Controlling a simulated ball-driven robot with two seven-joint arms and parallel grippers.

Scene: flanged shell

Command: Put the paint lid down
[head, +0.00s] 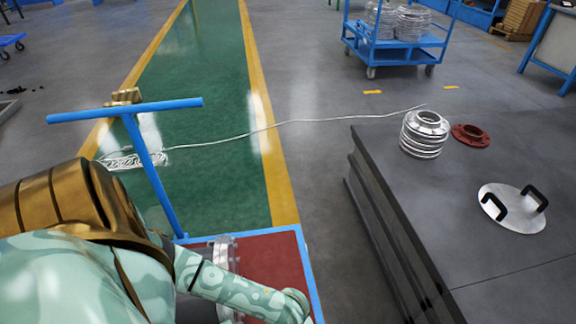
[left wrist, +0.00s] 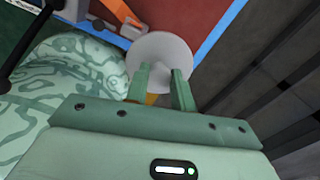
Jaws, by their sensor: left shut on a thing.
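In the left wrist view, the paint lid (left wrist: 160,55) looks like a plain pale grey disc at the fingertips of my left gripper (left wrist: 161,72). The two green fingers are shut on it, with a gap between them, and cover its near edge. Behind it is the red deck (left wrist: 205,15) of a blue-edged cart. I cannot tell how high above the deck the lid is. In the head view my left arm reaches down to the bottom edge over the cart; its fingers and the lid do not show there. My right gripper is not in view.
The cart's blue handle (head: 125,110) rises at left; a metal flanged part (head: 222,252) is on its deck. A dark table (head: 455,235) at right holds stacked metal rings (head: 424,134), a red flange (head: 470,135) and a disc with two black handles (head: 512,208).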

